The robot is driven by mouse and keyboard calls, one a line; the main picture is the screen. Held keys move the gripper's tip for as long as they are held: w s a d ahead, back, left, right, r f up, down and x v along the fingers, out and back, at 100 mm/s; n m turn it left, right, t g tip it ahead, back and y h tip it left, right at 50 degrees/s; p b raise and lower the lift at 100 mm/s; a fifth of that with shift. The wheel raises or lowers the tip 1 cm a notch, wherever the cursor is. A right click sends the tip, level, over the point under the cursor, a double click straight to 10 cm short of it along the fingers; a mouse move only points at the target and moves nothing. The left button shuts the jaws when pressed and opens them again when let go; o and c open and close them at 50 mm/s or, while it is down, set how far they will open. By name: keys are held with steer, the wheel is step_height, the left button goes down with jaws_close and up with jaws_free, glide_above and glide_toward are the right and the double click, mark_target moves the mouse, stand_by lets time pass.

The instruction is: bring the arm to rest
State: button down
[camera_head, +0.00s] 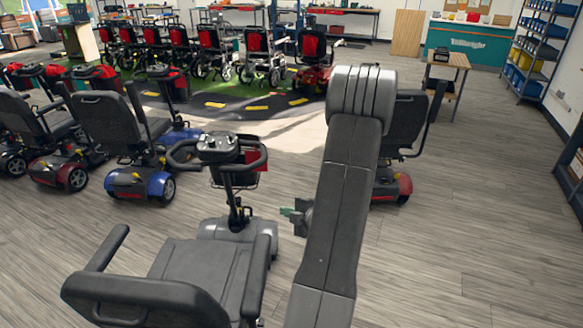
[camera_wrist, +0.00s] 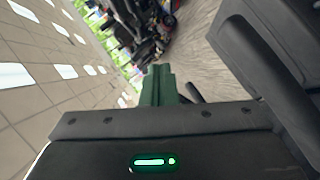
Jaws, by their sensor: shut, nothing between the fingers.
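My arm rises through the middle right of the head view, bends at the top and hides part of a scooter behind it. My gripper (camera_head: 288,212) shows small at the left side of the arm, with green fingertips, close to the grey scooter's front. In the wrist view the green fingers (camera_wrist: 158,84) are together with nothing between them. The nearest scooter (camera_head: 215,270) is grey with a black seat and handlebar, and stands just left of my arm. The gripper looks apart from it, though the exact gap is hard to tell.
A red-based scooter (camera_head: 400,185) stands partly behind my arm. Blue and red scooters (camera_head: 125,135) line the left. Wheelchairs (camera_head: 258,55) stand along the back. A small wooden table (camera_head: 447,75) and a blue shelf (camera_head: 540,50) are at the right. The wooden floor (camera_head: 480,210) at right is clear.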

glide_above(266, 240)
steer(key=d, duration=0.1)
step_height(266, 240, down, 6)
steer(key=shift+s+d+r, duration=0.1)
steer(key=f+b, duration=0.1)
steer(key=f, duration=0.1)
steer(key=a+f, duration=0.1)
steer(key=f, duration=0.1)
steer(key=shift+a+b, duration=0.2)
steer(key=shift+b, duration=0.15)
steer(key=shift+d+f, duration=0.15)
steer(key=shift+f, duration=0.05)
steer(key=shift+f+b, duration=0.45)
steer(key=shift+b, duration=0.05)
